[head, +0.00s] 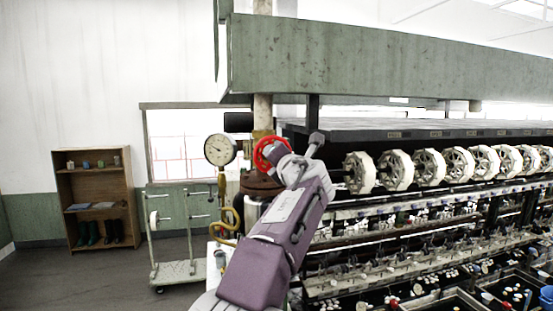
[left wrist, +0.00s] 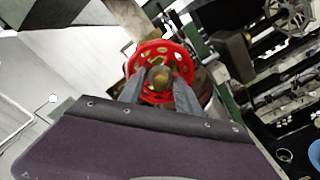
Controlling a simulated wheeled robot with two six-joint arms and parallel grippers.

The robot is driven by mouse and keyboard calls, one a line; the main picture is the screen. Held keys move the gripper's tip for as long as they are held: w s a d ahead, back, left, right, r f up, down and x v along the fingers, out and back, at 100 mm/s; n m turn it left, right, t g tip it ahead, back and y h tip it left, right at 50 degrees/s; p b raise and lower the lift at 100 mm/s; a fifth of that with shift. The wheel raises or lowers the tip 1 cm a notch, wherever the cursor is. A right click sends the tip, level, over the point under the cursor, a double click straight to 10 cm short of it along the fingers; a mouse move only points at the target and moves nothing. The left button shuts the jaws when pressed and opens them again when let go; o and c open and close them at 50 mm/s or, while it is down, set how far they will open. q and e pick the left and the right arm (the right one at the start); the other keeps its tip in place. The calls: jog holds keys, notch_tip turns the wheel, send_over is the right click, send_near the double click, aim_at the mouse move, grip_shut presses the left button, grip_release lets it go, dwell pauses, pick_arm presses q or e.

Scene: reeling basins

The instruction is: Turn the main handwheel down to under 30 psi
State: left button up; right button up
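The red handwheel (head: 268,150) is on the pipework in the middle of the head view, partly hidden by my left gripper (head: 283,160). In the left wrist view the red handwheel (left wrist: 161,52) faces the camera, with a brass-coloured hub at its centre. The two grey fingers of my left gripper (left wrist: 160,78) reach to the wheel, one on each side of the hub. I cannot tell whether they press on it or stand apart from it. A round white pressure gauge (head: 219,150) is left of the wheel; its reading is too small to tell. My right gripper is not in view.
A reeling machine with a row of white reels (head: 397,171) fills the right side. A green overhead box (head: 380,62) hangs above. A wheeled cart (head: 178,268) and a wooden shelf (head: 97,196) stand at left, with open floor (head: 75,281) in front.

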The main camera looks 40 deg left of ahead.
pick_arm(q)
jog(key=b+v, duration=0.1)
jog(key=v, duration=0.5)
jog(key=shift+s+d+b, duration=0.25)
jog(key=shift+d+b, duration=0.05)
jog(key=shift+b, duration=0.05)
